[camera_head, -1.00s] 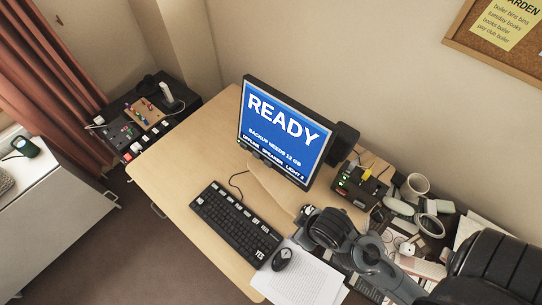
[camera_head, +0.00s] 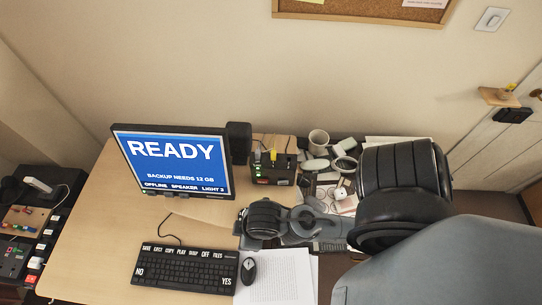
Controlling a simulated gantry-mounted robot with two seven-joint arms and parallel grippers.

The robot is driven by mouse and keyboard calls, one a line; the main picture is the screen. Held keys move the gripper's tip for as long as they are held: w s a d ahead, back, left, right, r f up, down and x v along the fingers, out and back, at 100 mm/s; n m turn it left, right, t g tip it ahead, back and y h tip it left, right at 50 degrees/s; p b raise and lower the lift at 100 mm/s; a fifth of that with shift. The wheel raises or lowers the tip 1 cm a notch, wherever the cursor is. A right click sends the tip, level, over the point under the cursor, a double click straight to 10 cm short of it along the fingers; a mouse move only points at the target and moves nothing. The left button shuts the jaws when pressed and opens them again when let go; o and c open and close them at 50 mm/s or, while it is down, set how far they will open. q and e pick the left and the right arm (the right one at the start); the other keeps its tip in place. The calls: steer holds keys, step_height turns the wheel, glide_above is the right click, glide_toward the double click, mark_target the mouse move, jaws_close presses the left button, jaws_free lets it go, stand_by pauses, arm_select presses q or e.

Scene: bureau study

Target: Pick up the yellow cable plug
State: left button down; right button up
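The yellow cable plug (camera_head: 274,155) stands upright at the top of a small black box (camera_head: 282,172) with lit green and red spots, right of the monitor. My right arm reaches in from the right, low in front of that box. Its gripper end (camera_head: 241,225) is over the desk, below and left of the plug and apart from it. The fingers are too small and dark to tell open from shut. My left gripper is not in view.
The monitor (camera_head: 172,165) reading READY and a dark speaker (camera_head: 239,143) stand left of the box. The keyboard (camera_head: 185,268), mouse (camera_head: 248,271) and papers (camera_head: 280,283) lie in front. The desk's left side (camera_head: 95,235) is clear.

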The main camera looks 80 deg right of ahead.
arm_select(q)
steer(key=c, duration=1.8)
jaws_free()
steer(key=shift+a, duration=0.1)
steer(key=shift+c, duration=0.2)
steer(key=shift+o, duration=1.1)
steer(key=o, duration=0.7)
